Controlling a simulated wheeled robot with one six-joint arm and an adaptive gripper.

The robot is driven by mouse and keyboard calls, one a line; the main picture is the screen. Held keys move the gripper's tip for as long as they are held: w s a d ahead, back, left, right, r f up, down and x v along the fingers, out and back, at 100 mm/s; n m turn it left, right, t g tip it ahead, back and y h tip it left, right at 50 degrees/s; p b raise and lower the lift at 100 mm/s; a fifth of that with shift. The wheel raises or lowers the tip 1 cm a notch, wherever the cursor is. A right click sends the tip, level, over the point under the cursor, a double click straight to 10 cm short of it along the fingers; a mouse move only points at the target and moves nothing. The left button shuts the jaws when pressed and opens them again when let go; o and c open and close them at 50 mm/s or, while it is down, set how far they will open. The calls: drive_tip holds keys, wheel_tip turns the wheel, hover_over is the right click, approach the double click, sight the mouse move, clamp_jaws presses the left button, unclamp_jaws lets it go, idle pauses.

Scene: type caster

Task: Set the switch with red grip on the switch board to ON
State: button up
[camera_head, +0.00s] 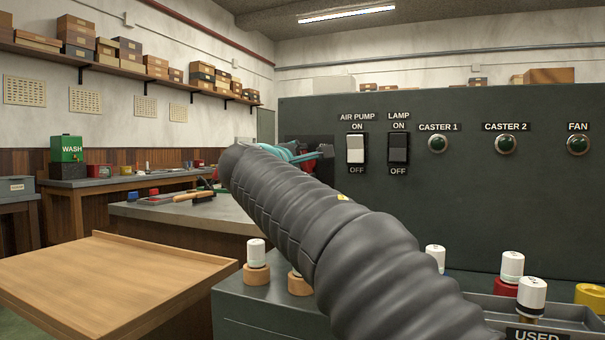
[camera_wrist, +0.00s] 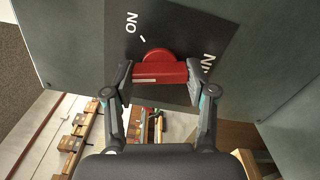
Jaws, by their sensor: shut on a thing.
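The switch with the red grip (camera_wrist: 160,72) shows in the wrist view as a red bar on a round red hub, on a dark plate (camera_wrist: 180,28). White letters reading ON, upside down in this view, and a short tick stand up and left of the hub. The bar lies level across the picture and does not point at the tick. My gripper (camera_wrist: 159,80) has one finger at each end of the bar and is shut on it. In the head view my gripper (camera_head: 292,152) is at the board's left end, where my arm hides most of the switch.
The grey switch board (camera_head: 470,210) also bears the AIR PUMP switch (camera_head: 356,150), the LAMP switch (camera_head: 398,148) and green buttons.

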drive_tip(key=m+b, duration=0.3)
drive_tip(key=m, duration=0.3)
drive_tip(key=shift+f+m+b, duration=0.15)
drive_tip(key=shift+m+b, duration=0.15)
drive_tip(key=shift+b, duration=0.05)
drive_tip(key=m+b, duration=0.1)
drive_tip(key=m, duration=0.1)
drive_tip(key=m+b, duration=0.1)
drive_tip(key=m, duration=0.2)
drive_tip(key=shift+r+m, duration=0.2)
drive_tip(key=shift+m, duration=0.1)
drive_tip(key=shift+b, duration=0.3)
drive_tip(key=o, duration=1.2)
drive_tip(key=shift+c, duration=0.2)
drive_tip(key=v, duration=1.2)
